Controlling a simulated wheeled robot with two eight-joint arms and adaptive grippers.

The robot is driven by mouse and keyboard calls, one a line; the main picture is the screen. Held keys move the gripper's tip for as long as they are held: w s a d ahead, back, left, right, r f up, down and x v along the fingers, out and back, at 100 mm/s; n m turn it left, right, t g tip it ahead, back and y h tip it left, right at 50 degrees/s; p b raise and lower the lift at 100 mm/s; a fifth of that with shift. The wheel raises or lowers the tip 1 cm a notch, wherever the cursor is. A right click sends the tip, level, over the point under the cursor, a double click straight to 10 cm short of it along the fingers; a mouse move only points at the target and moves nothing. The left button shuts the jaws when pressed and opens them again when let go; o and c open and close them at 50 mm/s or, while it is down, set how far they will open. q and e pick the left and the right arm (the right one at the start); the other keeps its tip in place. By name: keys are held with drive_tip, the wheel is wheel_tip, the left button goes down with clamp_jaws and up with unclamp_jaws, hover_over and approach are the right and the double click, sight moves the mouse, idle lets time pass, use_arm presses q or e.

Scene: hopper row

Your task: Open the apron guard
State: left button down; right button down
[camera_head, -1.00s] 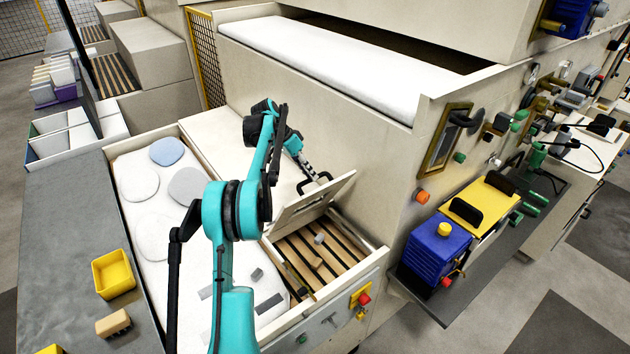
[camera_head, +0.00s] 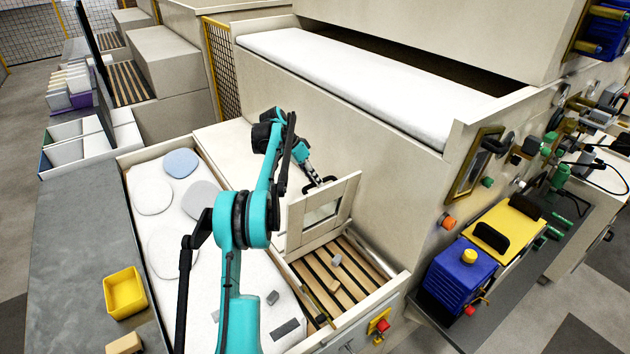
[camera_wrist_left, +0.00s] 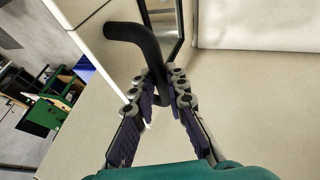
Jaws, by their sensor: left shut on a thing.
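The apron guard (camera_head: 297,228) is a pale framed panel with a small window. It stands raised and tilted over a slatted bay (camera_head: 345,283) in the head view. My left gripper (camera_head: 322,183) is at the black handle on the guard's upper edge. In the left wrist view my left gripper (camera_wrist_left: 160,92) has its fingers closed around the black bar handle (camera_wrist_left: 140,38). The guard's pale edge (camera_wrist_left: 88,30) shows beside the handle. My right gripper is in neither view.
A white pad (camera_head: 168,245) with round pale discs lies left of the bay. A yellow bin (camera_head: 125,293) sits on the grey counter (camera_head: 75,260). A blue and yellow machine (camera_head: 462,275) stands on a shelf at the right.

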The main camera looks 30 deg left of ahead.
use_arm(q)
drive_tip(key=c, duration=1.7)
unclamp_jaws()
drive_tip(key=shift+a+f, duration=0.1)
drive_tip(key=shift+f, duration=0.15)
drive_tip(key=shift+o, duration=1)
drive_tip(key=shift+w+a+f, duration=0.15)
drive_tip(key=shift+w, duration=0.1)
drive_tip(key=v, duration=1.2)
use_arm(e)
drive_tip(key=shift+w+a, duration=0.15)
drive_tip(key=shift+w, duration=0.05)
use_arm(q)
drive_tip(key=shift+w, duration=0.1)
